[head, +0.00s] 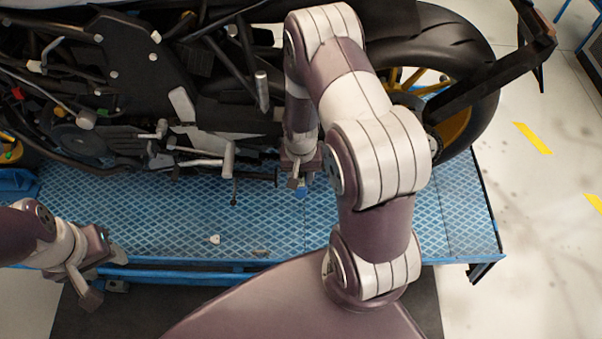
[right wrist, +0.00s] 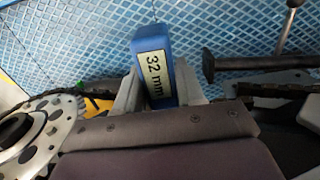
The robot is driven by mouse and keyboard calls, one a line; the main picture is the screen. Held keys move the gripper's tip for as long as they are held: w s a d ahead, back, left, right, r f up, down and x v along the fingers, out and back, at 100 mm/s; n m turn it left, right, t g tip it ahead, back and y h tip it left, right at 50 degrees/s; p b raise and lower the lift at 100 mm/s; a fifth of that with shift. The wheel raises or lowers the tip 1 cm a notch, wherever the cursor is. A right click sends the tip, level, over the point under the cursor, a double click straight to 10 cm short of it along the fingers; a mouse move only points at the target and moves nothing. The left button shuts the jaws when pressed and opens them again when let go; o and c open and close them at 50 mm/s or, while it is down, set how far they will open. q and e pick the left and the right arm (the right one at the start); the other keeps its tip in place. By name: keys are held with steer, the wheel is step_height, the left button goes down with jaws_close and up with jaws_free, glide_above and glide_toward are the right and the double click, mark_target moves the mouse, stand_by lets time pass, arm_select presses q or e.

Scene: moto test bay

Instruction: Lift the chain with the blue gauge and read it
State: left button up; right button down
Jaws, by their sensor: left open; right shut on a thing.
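The blue gauge (right wrist: 152,62) stands between the fingers of my right gripper (right wrist: 158,92), which is shut on it. Its pale label faces the right wrist camera and reads "32 mm", running sideways. In the head view a small blue bit of the gauge (head: 301,190) shows below my right gripper (head: 298,178). The dark chain shows in the right wrist view on the right (right wrist: 275,91) and at the left by the sprocket; its middle is hidden behind my gripper. I cannot tell whether the gauge touches it. My left gripper (head: 107,277) is open and empty over the platform's front edge.
The motorcycle's rear tyre (head: 462,50) and dark frame fill the back. A blue patterned platform (head: 400,225) lies below it, mostly clear at the front. A toothed sprocket (right wrist: 57,127) is at the left of the right wrist view. A footpeg-like bar (head: 228,160) sticks out nearby.

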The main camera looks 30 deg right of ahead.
steer(key=shift+f+b, duration=1.5)
steer(key=shift+f, duration=0.4)
steer(key=shift+s+a+r+p, duration=0.1)
steer(key=shift+s+a+p, duration=0.45)
steer(key=shift+s, duration=0.55)
steer(key=shift+s+a+b, duration=0.1)
steer(key=shift+s+a, duration=0.4)
steer(key=shift+s, duration=0.3)
steer(key=shift+s+a+b, duration=0.1)
steer(key=shift+s+a, duration=0.45)
steer(key=shift+s, duration=0.2)
steer(key=shift+s+a+b, duration=0.1)
steer(key=shift+s+a, duration=0.4)
steer(key=shift+s, duration=0.3)
